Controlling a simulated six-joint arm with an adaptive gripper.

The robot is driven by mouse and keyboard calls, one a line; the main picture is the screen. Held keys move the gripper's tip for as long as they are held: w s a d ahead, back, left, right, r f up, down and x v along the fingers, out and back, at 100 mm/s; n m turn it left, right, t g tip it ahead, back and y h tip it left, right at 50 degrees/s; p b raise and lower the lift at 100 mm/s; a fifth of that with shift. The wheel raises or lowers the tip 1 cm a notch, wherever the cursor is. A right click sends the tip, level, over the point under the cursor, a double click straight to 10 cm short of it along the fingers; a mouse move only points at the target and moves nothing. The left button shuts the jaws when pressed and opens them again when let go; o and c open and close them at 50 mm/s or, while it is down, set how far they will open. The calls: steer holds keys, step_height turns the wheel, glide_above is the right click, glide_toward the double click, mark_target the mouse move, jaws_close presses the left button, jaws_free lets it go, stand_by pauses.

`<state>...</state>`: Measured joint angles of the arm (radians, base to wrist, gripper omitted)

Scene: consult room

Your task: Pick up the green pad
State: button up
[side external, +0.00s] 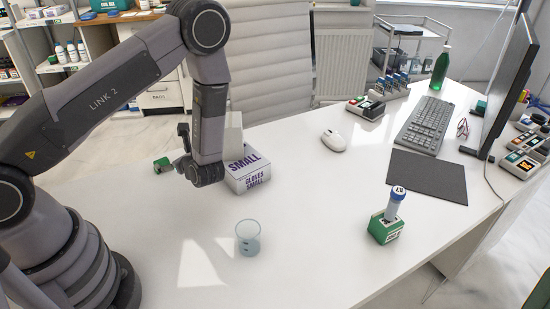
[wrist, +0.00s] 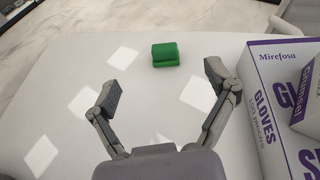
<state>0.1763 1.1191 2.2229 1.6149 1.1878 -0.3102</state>
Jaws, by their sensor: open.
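The green pad (wrist: 165,54) lies on the white desk in the wrist view, ahead of my gripper and a little beyond its fingertips. It looks like a small block with a rounded, folded top. In the side view the green pad (side external: 161,165) shows small, just left of my wrist. My gripper (wrist: 163,86) is open and empty, with its two fingers spread wide. The pad lies apart from both fingers, ahead of the gap between them. In the side view my gripper is partly hidden by my wrist.
A white and purple glove box (side external: 248,178) stands right beside my gripper; it fills the right of the wrist view (wrist: 272,110). A clear beaker (side external: 248,238) and a green holder with a blue-capped tube (side external: 386,228) stand farther along the desk. The desk around the pad is clear.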

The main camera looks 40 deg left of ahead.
steer(key=m+t, duration=0.1)
steer(key=m, duration=0.1)
glide_toward(162, 164)
steer(key=x, duration=0.5)
steer(key=shift+w+a+f, duration=0.15)
steer(key=shift+w+a, duration=0.05)
steer(key=shift+w, duration=0.2)
steer(key=shift+s+x, duration=0.1)
steer(key=shift+x, duration=1.35)
steer(key=shift+s+x, duration=0.15)
steer(key=shift+x, duration=1.35)
steer(key=shift+f, duration=0.1)
steer(key=c, duration=1)
